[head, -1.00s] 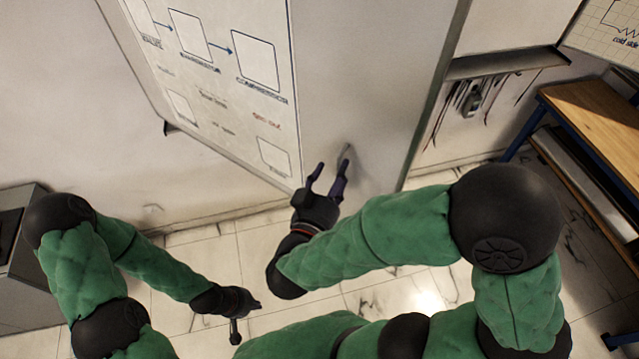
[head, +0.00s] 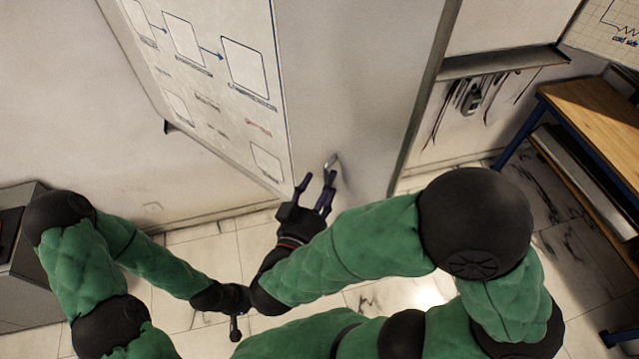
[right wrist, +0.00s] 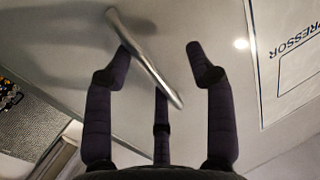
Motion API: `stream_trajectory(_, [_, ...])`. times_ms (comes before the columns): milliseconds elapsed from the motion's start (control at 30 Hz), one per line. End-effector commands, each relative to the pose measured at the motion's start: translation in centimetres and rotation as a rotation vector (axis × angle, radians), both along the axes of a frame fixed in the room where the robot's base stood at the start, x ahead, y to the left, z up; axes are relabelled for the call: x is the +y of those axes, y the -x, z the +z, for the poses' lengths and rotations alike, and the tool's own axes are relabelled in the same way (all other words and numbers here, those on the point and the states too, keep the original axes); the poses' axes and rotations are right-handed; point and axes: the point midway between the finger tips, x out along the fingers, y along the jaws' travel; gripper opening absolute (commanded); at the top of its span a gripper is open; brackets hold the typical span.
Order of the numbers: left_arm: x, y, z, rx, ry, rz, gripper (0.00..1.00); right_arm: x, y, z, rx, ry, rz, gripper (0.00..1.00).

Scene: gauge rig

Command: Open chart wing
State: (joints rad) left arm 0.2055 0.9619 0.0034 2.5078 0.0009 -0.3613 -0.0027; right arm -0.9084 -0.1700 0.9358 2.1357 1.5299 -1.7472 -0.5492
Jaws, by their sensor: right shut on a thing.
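The chart wing (head: 345,70) is a large pale grey board, with a printed flow chart on its left part and a bare strip to the right. A short metal bar handle (head: 332,162) stands out from the lower bare strip. My right gripper (head: 316,186) is at this handle, shut on it; in the right wrist view the bar (right wrist: 146,60) runs slantwise between the dark fingers (right wrist: 160,68). My left gripper (head: 236,300) hangs low over the floor, away from the board; its fingers are too small and dark to tell their state.
A wooden-topped bench (head: 590,105) stands at right, a grey cabinet (head: 35,285) at left. Tiled floor (head: 200,258) is open below the wing.

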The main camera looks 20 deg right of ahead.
Motion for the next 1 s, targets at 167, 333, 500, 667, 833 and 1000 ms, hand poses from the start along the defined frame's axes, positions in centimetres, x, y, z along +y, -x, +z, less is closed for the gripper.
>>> stream_trajectory(167, [0.0, 0.0, 0.6, 0.000, 0.000, 0.000, 0.00, 0.8, -0.6, 0.6, -0.013, -0.009, 0.025, 0.40])
stream_trajectory(333, [0.0, 0.0, 0.5, 0.000, 0.000, 0.000, 0.00, 0.8, -0.6, 0.6, -0.013, -0.010, 0.025, 0.40])
stream_trajectory(500, [0.0, 0.0, 0.5, 0.000, 0.000, 0.000, 0.00, 1.1, -0.2, 0.6, -0.015, -0.010, 0.027, 0.40])
stream_trajectory(667, [0.0, 0.0, 0.5, 0.000, 0.000, 0.000, 0.00, 1.9, 1.1, 0.6, -0.015, -0.010, 0.028, 0.40])
stream_trajectory(833, [0.0, 0.0, 0.4, 0.000, 0.000, 0.000, 0.00, 3.1, 3.0, 0.6, -0.014, -0.010, 0.027, 0.40])
stream_trajectory(1000, [0.0, 0.0, 0.4, 0.000, 0.000, 0.000, 0.00, 4.1, 5.1, 0.6, -0.014, -0.008, 0.019, 0.40])
